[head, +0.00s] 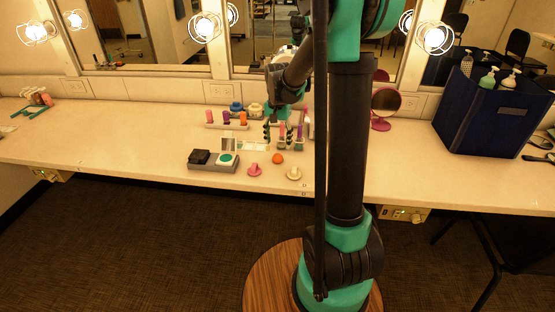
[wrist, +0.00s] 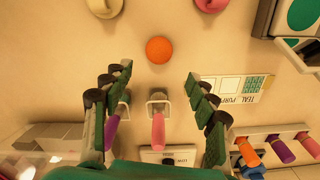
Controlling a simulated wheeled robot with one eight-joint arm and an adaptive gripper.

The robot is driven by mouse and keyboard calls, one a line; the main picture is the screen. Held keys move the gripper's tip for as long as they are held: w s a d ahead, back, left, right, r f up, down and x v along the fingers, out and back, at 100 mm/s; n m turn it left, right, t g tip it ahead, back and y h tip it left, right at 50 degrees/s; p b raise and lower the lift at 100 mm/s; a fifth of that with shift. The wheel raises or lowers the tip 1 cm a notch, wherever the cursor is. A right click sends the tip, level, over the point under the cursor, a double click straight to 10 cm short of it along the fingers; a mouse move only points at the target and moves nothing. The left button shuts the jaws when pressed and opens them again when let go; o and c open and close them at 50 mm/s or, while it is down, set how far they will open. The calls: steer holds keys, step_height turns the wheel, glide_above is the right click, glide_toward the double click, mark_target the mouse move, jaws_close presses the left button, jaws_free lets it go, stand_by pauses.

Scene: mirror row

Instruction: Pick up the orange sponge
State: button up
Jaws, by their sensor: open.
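The orange sponge (head: 278,159) is a small round ball-like piece on the pale counter, near its front edge. In the wrist view the orange sponge (wrist: 159,50) lies clear in the upper middle, beyond the fingertips and roughly centred between their lines. My gripper (wrist: 157,78) is open and empty, its dark green fingers spread to either side. The sponge is apart from both fingers. In the head view my gripper hangs over the counter behind the sponge, partly hidden by my arm.
A pink piece (head: 254,171) and a cream piece (head: 294,174) sit near the sponge. A grey tray (head: 228,169) is to the left. Lipstick-like tubes in holders stand below the gripper, including a pink one (wrist: 158,128). A labelled card (wrist: 230,88) lies right. A navy bin (head: 485,115) stands far right.

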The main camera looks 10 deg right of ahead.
mark_target(278, 155)
steer(key=shift+s+f, duration=0.2)
steer(key=shift+f, duration=1.2)
steer(key=shift+s+f, duration=0.2)
steer(key=shift+f, duration=1.2)
steer(key=shift+c, duration=0.2)
steer(key=c, duration=0.8)
